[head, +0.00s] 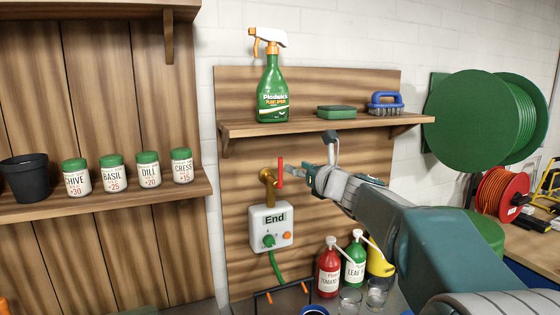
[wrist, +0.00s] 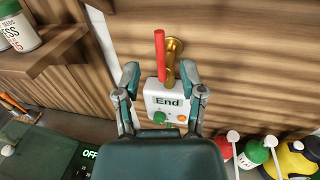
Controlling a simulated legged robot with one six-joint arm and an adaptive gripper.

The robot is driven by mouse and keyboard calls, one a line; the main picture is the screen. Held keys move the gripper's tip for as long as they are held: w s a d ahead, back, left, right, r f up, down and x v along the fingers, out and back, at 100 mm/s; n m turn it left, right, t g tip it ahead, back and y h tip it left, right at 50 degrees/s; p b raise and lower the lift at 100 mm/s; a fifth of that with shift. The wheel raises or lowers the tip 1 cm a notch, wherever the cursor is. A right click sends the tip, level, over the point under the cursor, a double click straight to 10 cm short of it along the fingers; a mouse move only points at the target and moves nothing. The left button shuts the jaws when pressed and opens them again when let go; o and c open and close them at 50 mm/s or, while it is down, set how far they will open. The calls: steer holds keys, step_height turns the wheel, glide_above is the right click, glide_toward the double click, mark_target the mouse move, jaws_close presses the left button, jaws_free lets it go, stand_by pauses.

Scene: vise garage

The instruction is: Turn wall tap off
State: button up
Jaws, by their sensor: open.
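The wall tap (head: 268,184) is brass with a red lever handle (head: 280,171), mounted on a wooden back panel. In the wrist view the red handle (wrist: 160,56) stands upright in the picture in front of the brass body (wrist: 174,58). Below the tap is a white box (head: 271,226) marked "End", with a green knob and an orange button; a green hose leaves its bottom. My gripper (head: 318,170) is to the right of the handle, apart from it. In the wrist view my gripper (wrist: 163,80) is open and empty, its fingers on either side of the tap and box in the picture.
A shelf (head: 330,125) above holds a green spray bottle (head: 272,88), a sponge (head: 337,112) and a blue brush (head: 385,103). Seed jars (head: 148,170) stand on the left shelf. Red (head: 328,270) and green (head: 355,262) pump bottles stand below. A green hose reel (head: 480,112) is at right.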

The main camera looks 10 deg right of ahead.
glide_above(280, 182)
steer(key=shift+w, duration=0.4)
steer(key=shift+c, duration=0.2)
steer(key=shift+d, duration=0.1)
jaws_close()
